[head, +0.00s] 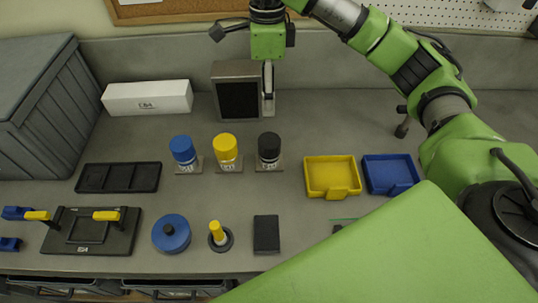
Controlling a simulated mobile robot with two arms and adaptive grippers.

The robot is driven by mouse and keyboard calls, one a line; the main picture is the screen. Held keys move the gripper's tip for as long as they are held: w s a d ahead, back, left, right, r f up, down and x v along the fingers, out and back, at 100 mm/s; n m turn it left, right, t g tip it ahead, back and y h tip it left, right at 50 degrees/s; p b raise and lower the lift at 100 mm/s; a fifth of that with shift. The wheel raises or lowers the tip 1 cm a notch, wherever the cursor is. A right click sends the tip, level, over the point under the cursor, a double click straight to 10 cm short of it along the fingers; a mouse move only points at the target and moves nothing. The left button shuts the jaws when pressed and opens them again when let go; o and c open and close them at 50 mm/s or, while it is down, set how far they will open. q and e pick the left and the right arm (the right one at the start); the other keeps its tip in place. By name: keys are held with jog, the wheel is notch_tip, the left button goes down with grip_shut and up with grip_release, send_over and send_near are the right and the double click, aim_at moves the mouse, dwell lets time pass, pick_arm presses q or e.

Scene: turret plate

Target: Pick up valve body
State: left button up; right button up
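I cannot tell for sure which thing is the valve body. Candidates on the bench are a round blue part (171,233) with a dark knob, a yellow peg on a dark round base (219,236), and a flat black block (266,234). Behind them stand a blue-capped (183,152), a yellow-capped (226,150) and a black-capped (269,149) cylinder on small plates. My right gripper (268,110) points down at the back, beside a grey-framed dark panel (237,98). Its fingers show edge-on, so their opening is hidden. My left gripper is out of view.
A white box (147,98) and a grey crate (40,115) stand at the back left. A black tray (118,177) and a black fixture with yellow handles (92,232) lie left. Yellow (331,190) and blue (389,188) bins sit right. My green body covers the front right.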

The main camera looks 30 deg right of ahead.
jog(key=b, duration=0.9)
send_over(268, 139)
notch_tip(268, 139, down, 9)
notch_tip(268, 139, down, 8)
jog(key=shift+p, duration=0.7)
jog(key=shift+s+f+p, duration=0.15)
jog(key=shift+f+p, duration=0.3)
jog(key=shift+f, duration=0.05)
notch_tip(268, 139, down, 4)
jog(key=shift+s+d+r+p, duration=0.15)
jog(key=shift+r+p, duration=0.1)
jog(key=shift+p, duration=0.65)
jog(key=shift+f, duration=0.5)
grip_shut()
